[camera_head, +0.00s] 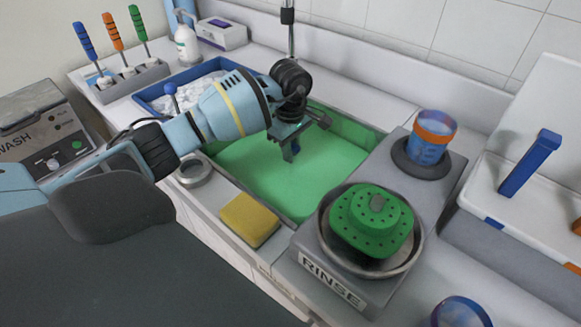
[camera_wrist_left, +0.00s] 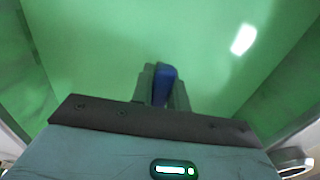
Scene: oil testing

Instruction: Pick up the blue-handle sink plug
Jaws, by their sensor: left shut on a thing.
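The sink (camera_head: 340,167) is filled with flat green in the middle of the counter. My left gripper (camera_head: 291,152) reaches over it from the left and points down into it. In the left wrist view, my left gripper (camera_wrist_left: 163,75) is shut on the blue handle of the sink plug (camera_wrist_left: 164,86), which stands between the two fingers. The green surface lies beyond the fingertips. The lower part of the plug is hidden, and I cannot tell whether it is seated or raised. My right gripper is not in view.
A yellow sponge (camera_head: 249,219) lies at the sink's front edge. The RINSE unit (camera_head: 332,287) with a green perforated piece (camera_head: 373,219) stands to the right, near an orange-and-blue cup (camera_head: 432,135). A blue tray (camera_head: 152,103) with white contents is behind my arm. Brushes stand at far left.

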